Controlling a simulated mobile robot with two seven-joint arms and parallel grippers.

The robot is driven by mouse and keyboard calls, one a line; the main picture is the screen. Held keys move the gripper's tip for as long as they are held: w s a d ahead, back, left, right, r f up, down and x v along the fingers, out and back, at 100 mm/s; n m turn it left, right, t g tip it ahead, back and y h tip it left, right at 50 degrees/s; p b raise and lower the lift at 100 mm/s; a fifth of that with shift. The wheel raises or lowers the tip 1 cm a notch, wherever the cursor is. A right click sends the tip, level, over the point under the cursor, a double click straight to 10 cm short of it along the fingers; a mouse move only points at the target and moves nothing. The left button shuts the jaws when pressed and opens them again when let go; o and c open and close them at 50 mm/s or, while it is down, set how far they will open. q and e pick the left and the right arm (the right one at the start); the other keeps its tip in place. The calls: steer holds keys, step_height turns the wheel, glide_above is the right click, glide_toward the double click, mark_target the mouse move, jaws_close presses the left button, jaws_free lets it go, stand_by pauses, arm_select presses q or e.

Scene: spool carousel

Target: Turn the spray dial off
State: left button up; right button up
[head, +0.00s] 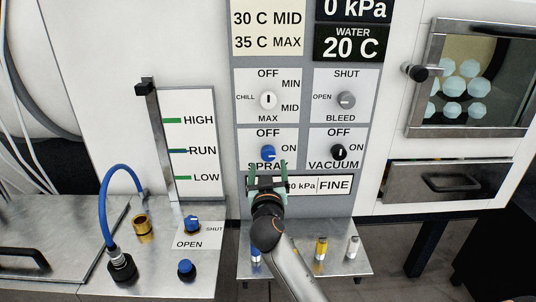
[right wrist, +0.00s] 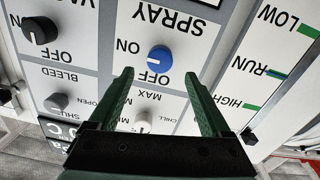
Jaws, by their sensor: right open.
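The spray dial (head: 268,153) is a round blue knob on the grey control panel, above the SPRAY label, with OFF printed above it and ON to its right. My right gripper (head: 267,167) is open and empty, in front of the panel just below the dial, with a green finger to each side. In the right wrist view the panel appears upside down. There the dial (right wrist: 160,58) lies beyond and between the tips of the open right gripper (right wrist: 157,76), apart from both. My left gripper is not in view.
The black vacuum dial (head: 338,152) is close on the right, with the white chill dial (head: 268,100) and grey bleed dial (head: 346,100) above. A metal shelf (head: 340,262) with small bottles juts out below. A level gauge (head: 190,150) stands left.

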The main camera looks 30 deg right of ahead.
mark_target(268, 156)
steer(key=x, duration=0.6)
steer(key=shift+w+d+p, duration=0.15)
steer(key=shift+w+p, duration=0.05)
steer(key=shift+p, duration=0.15)
steer(key=shift+f, duration=0.1)
jaws_close()
